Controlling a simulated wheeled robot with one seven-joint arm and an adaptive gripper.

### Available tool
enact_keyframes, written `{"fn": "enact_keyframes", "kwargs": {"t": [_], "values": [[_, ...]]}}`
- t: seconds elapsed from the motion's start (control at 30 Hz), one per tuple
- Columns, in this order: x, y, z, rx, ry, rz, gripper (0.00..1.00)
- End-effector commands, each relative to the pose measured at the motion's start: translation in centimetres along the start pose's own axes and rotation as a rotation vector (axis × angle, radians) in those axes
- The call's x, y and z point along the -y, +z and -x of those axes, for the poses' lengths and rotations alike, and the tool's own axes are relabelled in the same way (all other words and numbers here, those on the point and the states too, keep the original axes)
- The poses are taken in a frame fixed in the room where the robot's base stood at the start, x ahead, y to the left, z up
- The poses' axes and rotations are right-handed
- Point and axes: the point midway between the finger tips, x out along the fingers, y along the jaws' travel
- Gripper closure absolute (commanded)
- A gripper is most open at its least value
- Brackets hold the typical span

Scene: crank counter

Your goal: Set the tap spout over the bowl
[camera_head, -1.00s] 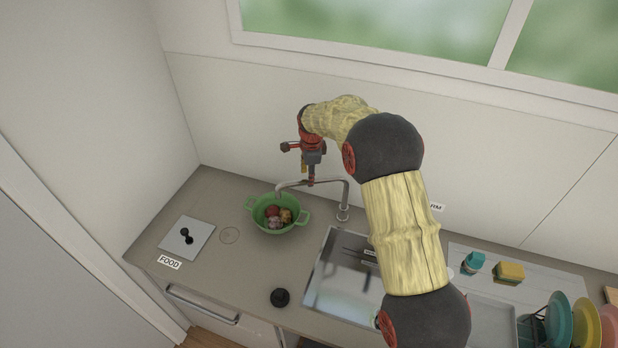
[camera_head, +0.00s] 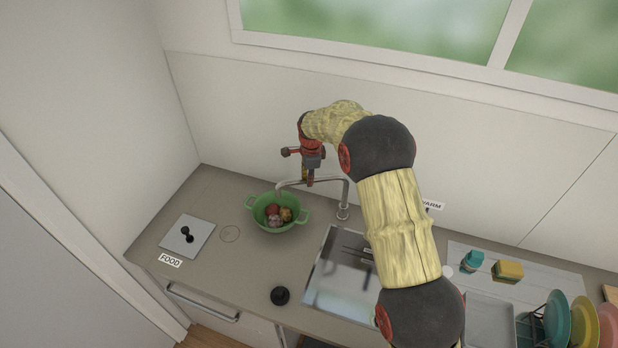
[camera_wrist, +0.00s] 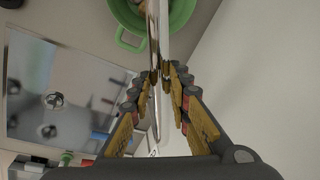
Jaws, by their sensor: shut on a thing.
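The tap spout (camera_head: 330,180) is a thin metal pipe that rises from the counter behind the sink and reaches left, its tip ending above the green bowl (camera_head: 262,224). The bowl has two handles and holds several colored round items. My gripper (camera_head: 309,182) points down onto the spout's horizontal part, to the right of the bowl. In the wrist view my gripper's fingers (camera_wrist: 163,75) are shut on the spout (camera_wrist: 156,30), which runs up over the green bowl (camera_wrist: 128,14). The spout's exact tip is hard to make out there.
The sink (camera_head: 340,275) lies right of the bowl. A black knob (camera_head: 280,296) is at the counter front. A grey plate with a black handle (camera_head: 203,236) is at left. A sponge (camera_head: 508,271) and dish rack with plates (camera_head: 558,318) are at right.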

Motion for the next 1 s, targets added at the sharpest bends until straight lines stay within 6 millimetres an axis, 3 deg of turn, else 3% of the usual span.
{"fn": "enact_keyframes", "kwargs": {"t": [0.2, 1.0], "values": [[0.02, 0.00, 0.02, 0.000, 0.000, 0.000, 1.00], [-0.62, -0.04, 0.11, 0.008, -0.001, 0.041, 1.00]]}}
